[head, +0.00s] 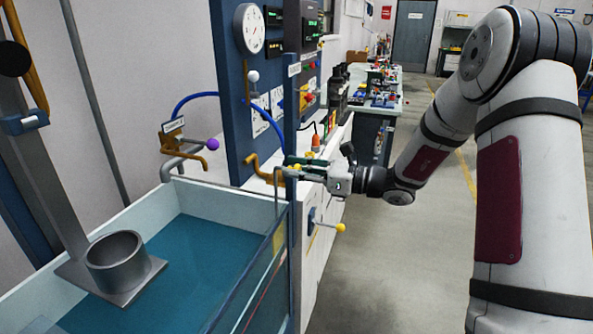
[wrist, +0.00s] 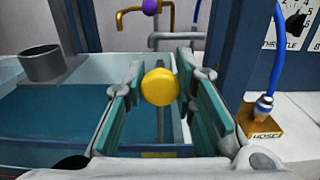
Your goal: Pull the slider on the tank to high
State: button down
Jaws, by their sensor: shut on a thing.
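The tank (head: 250,205) of blue-green water stands at the left in the head view, with a clear front wall. It also shows in the wrist view (wrist: 60,112). My gripper (head: 297,170) is at the tank's right upper corner, by a blue upright (head: 293,225). In the wrist view, my gripper's green-padded fingers (wrist: 162,95) are shut on a round yellow knob (wrist: 160,87), one on each side. I take this knob to be the slider's handle. Its stem and any low or high marks are hidden or too small to read.
A second yellow-knobbed lever (head: 340,227) sticks out below my gripper. A blue panel with a gauge (head: 250,28) rises behind. A purple-knobbed brass tap (head: 212,144) hangs over the tank's back edge. A hose socket (wrist: 262,128) is at right.

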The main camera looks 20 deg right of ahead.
jog(key=c, duration=1.3)
grip_release()
jog(key=shift+r, duration=0.35)
jog(key=shift+f, duration=0.1)
jog(key=v, duration=1.2)
